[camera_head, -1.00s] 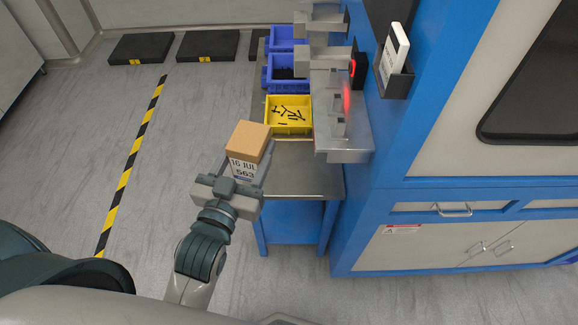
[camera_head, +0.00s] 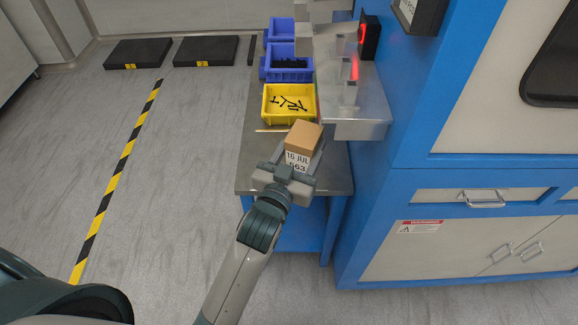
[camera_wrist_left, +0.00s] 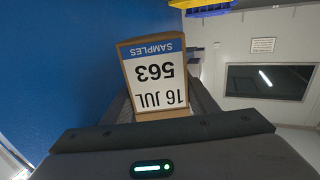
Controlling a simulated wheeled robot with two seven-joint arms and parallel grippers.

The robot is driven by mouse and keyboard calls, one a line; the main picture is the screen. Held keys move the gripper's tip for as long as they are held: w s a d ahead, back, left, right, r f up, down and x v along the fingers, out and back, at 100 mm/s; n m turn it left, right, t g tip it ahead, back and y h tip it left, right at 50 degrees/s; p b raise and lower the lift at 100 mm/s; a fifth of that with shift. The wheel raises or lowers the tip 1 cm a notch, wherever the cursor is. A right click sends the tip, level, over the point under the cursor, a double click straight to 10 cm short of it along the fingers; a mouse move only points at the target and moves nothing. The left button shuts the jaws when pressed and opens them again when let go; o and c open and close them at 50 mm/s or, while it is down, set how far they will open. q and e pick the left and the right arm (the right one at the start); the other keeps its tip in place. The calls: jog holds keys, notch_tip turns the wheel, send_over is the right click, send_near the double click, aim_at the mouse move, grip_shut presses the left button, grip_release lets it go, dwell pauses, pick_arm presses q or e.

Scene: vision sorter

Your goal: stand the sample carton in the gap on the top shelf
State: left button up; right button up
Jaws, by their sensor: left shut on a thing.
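My right gripper is not in view.
A yellow bin (camera_head: 271,112) of dark screws and blue bins (camera_head: 268,73) stand along the bench (camera_head: 249,176). A steel ledge (camera_head: 360,130) with a red-lit device (camera_head: 367,37) is at the right, beside the blue machine (camera_head: 405,155).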

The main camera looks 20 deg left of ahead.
pick_arm(q)
jog(key=shift+w+d+f, duration=0.1)
jog(key=shift+w+d, duration=0.05)
jog(key=shift+w, duration=0.05)
dwell(0.3)
jog(key=w+a+f, duration=0.6)
jog(key=w+f, duration=0.1)
jog(key=w, duration=0.2)
jog(key=shift+w+a, duration=0.25)
jog(key=shift+a, duration=0.15)
jog(key=shift+f, duration=1.95)
jog(key=shift+f, duration=0.2)
jog(key=o, duration=1.4)
jog(key=shift+c, duration=0.2)
jog(key=shift+o, duration=0.2)
